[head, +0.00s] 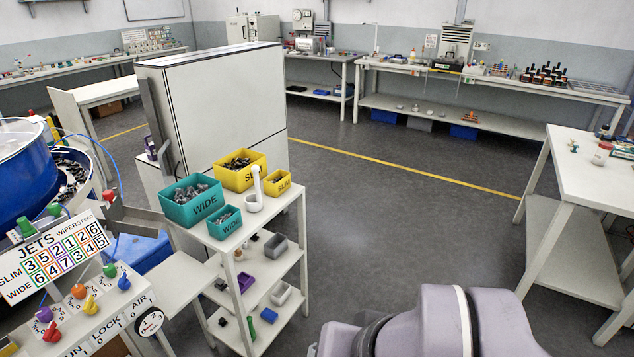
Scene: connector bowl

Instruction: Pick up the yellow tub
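A large yellow tub (231,180) stands at the back of the white shelf cart's top, filled with dark small parts. A smaller yellow tub (279,187) marked SLIM stands to its right, near the cart's right edge. A white upright object (254,203) with a thin stem stands in front of the large yellow tub and hides part of its lettering. My gripper is not in view; only lilac and dark links of my arm show at the bottom right, apart from the cart.
On the cart (258,226), a large teal tub (203,208) and a small teal tub (228,228), both marked WIDE, stand left and front. A tall white cabinet (215,105) rises behind. A control panel (75,260) and blue machine (25,170) are left. Open floor (400,220) lies right.

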